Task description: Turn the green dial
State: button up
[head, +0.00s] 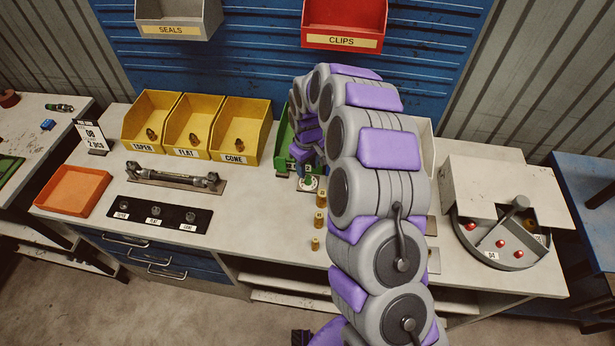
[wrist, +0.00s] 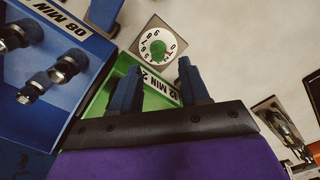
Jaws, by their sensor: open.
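The green dial (head: 308,182) is a small green knob on a white numbered disc, on the bench just in front of the green bin. It also shows in the wrist view (wrist: 157,48), where a red mark shows on the disc's edge. My gripper (wrist: 158,82) is open, with its two blue fingers apart and nothing between them. In the wrist view the dial lies just beyond the fingertips, roughly in line with the gap. I see no contact. In the head view my arm arches over the bench and the fingers are hard to make out.
The green bin (wrist: 118,85) and a blue bin (wrist: 62,70) are close to my fingers. Several brass fittings (head: 320,220) stand in front of the dial. Yellow bins (head: 240,130) are left; a white machine with red balls (head: 500,185) is right.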

aim_at(309, 177)
jog(key=f, duration=0.5)
jog(key=shift+d+f, duration=0.2)
jog(key=shift+f, duration=0.15)
jog(key=shift+a, duration=0.1)
jog(key=shift+c, duration=0.7)
grip_shut()
